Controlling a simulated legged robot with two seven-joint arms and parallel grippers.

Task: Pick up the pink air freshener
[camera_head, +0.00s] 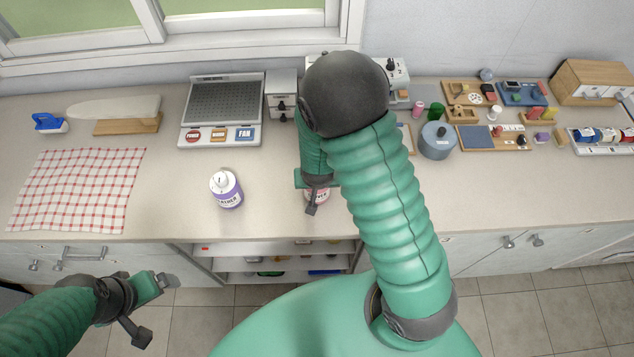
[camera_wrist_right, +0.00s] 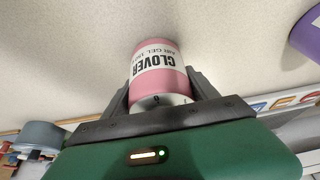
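The pink air freshener (camera_head: 319,194) stands on the counter near its front edge, partly covered by my right gripper in the head view. In the right wrist view it is a pink can with a white label (camera_wrist_right: 158,72). My right gripper (camera_wrist_right: 158,82) has one finger on each side of it, with no clear gap showing. In the head view my right gripper (camera_head: 314,198) comes down from above.
A checkered cloth (camera_head: 78,190) lies further left. The counter right of my arm is clear in front.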

